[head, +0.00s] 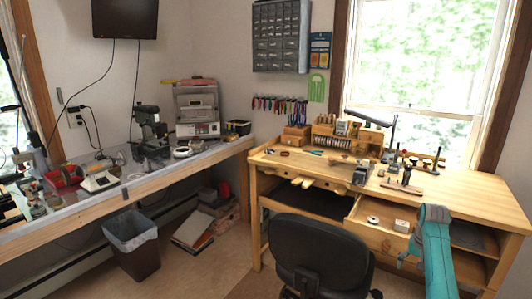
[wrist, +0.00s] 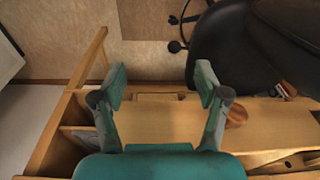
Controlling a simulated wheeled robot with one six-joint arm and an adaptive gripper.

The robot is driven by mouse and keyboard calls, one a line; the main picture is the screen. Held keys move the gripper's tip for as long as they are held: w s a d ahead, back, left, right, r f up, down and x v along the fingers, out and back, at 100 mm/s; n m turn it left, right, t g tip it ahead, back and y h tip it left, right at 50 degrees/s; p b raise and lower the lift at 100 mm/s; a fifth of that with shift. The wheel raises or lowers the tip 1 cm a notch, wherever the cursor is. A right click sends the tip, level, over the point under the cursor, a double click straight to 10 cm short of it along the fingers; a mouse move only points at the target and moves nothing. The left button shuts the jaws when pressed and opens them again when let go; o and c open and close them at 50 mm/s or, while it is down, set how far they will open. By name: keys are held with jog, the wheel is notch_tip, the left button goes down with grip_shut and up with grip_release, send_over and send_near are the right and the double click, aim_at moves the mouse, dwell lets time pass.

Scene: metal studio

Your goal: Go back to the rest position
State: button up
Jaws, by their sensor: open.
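My gripper (wrist: 161,80) shows in the wrist view with its two teal fingers spread wide apart and nothing between them. Below it is the pale wood of the workbench, with the floor beyond. In the head view my teal arm (head: 435,238) stands at the lower right, in front of the wooden workbench (head: 465,192). The fingers cannot be made out clearly there. Nothing is held.
A black chair (head: 318,250) stands before the workbench; it also fills the upper right of the wrist view (wrist: 235,45). An open drawer (head: 376,236) holds small items beside my arm. A dark waste bin (head: 133,250) stands left.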

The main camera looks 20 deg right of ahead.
jog(key=s+a+f+n+t+h, duration=0.1)
jog(key=s+a+f, duration=0.1)
jog(key=a+f, duration=0.7)
jog(key=s+a+f+n+t, duration=0.1)
jog(key=s+a+f+t, duration=0.1)
jog(key=a+f, duration=0.75)
jog(key=s+a+f+n+t, duration=0.2)
jog(key=s+a+f+t, duration=0.1)
jog(key=s+a+f, duration=0.8)
jog(key=s+a+r+n+t, duration=0.1)
jog(key=s+a+r+t, duration=0.1)
jog(key=s+a+r, duration=0.6)
jog(key=s+a+r+n+t, duration=0.2)
jog(key=s+a, duration=0.3)
jog(key=s, duration=0.8)
jog(key=s+a+r+n+t+y, duration=0.1)
jog(key=s+a+r, duration=0.1)
jog(key=s+r, duration=0.4)
jog(key=s+a+r+t, duration=0.2)
jog(key=s+r, duration=0.4)
jog(key=r, duration=0.9)
jog(key=shift+s+a+n+t+y, duration=0.15)
jog(key=shift+s+n+t+y, duration=0.15)
jog(key=shift+s+n+y, duration=0.1)
